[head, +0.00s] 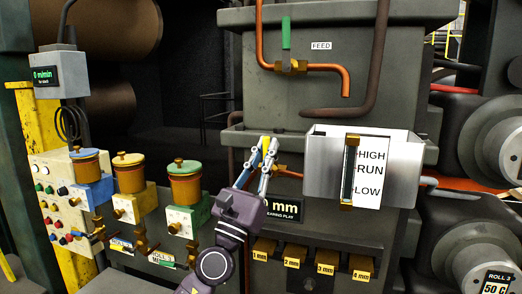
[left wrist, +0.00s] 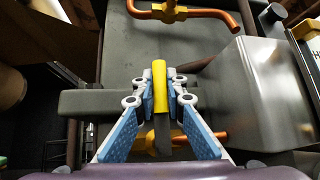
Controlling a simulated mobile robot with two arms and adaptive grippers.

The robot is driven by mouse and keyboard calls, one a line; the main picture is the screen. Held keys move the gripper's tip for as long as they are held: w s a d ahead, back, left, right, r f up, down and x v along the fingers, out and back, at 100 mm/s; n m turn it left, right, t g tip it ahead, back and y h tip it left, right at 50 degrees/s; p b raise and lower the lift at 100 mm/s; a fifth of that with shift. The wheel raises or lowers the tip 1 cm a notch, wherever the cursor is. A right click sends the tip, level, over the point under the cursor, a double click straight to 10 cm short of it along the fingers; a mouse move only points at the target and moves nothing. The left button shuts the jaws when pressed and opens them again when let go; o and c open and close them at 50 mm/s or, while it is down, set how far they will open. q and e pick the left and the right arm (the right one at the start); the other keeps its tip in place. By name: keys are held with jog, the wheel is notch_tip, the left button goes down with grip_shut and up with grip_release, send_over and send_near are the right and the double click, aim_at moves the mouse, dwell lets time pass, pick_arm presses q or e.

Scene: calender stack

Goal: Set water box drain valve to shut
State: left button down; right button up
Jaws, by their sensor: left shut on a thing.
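The water box (head: 322,180) is a pale metal box on the machine front, with a HIGH, RUN, LOW level gauge (head: 348,172). It also shows in the left wrist view (left wrist: 268,95). Its drain valve has a yellow-sleeved lever (left wrist: 159,88), a brass body and a short copper pipe (left wrist: 212,136) on the box's left side. The lever stands upright in both views, across the pipe. My left gripper (head: 266,148) is shut on the yellow lever, its blue-padded fingers on either side. The fingers partly hide the valve body. My right gripper is not in view.
A green-handled FEED valve (head: 286,35) and its copper spout (head: 345,82) are above the water box. Three lubricator cups (head: 185,185) stand left, near a button panel (head: 62,205).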

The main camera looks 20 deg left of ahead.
pick_arm(q)
jog(key=shift+d+f, duration=0.1)
jog(key=shift+f, duration=0.05)
jog(key=c, duration=2)
grip_release()
jog(key=shift+o, duration=0.2)
jog(key=v, duration=1.2)
